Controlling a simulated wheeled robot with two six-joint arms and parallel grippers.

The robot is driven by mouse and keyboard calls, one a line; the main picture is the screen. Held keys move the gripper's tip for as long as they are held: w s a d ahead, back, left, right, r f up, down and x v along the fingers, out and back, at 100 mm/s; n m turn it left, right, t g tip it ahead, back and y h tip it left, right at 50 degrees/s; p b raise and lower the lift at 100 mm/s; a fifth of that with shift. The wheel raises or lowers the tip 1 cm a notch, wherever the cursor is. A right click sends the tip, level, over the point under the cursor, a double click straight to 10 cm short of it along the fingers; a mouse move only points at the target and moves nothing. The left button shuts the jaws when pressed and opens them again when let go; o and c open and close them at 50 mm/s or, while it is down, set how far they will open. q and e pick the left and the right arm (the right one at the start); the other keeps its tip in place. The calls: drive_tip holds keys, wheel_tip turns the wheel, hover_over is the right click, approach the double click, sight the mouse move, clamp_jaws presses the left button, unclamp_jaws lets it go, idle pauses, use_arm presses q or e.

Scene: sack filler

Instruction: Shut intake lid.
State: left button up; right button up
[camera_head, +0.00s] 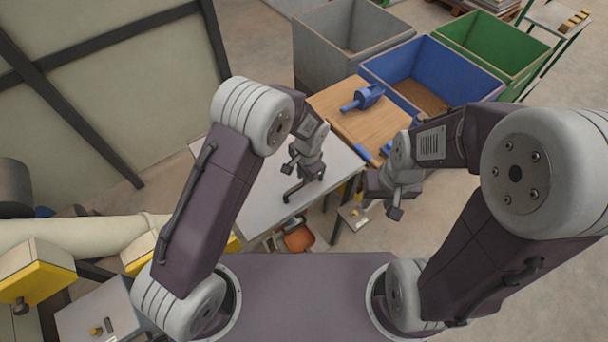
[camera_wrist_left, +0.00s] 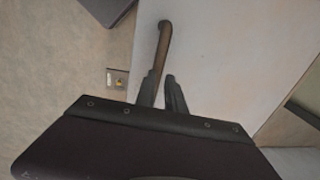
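A pale grey, flat panel (camera_head: 240,200) with a dark bar handle (camera_head: 292,194) lies in front of me in the head view; I take it to be the intake lid, but cannot tell its hinge or how far it stands open. My left gripper (camera_head: 305,174) is at the handle. In the left wrist view the brownish handle (camera_wrist_left: 163,45) runs down between the two fingers (camera_wrist_left: 162,84), which stand apart; whether they touch it is unclear. The pale panel (camera_wrist_left: 225,50) lies below. My right gripper (camera_head: 380,208) is empty, with fingers apart, right of the panel.
A wooden board (camera_head: 360,125) with a blue tool (camera_head: 363,98) lies beyond the panel. Grey (camera_head: 320,50), blue (camera_head: 450,62) and green (camera_head: 510,48) bins stand behind. Yellow-fronted boxes and a pale pipe (camera_head: 75,232) are at left.

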use_arm(q)
drive_tip(key=o, duration=0.3)
drive_tip(key=shift+o, duration=0.2)
drive_tip(key=shift+r, duration=0.2)
wheel_tip(320, 180, up, 9)
drive_tip(key=b, duration=0.2)
drive_tip(key=shift+s+d+f, duration=0.15)
drive_tip(key=shift+s+d, duration=0.1)
drive_tip(key=shift+s, duration=0.2)
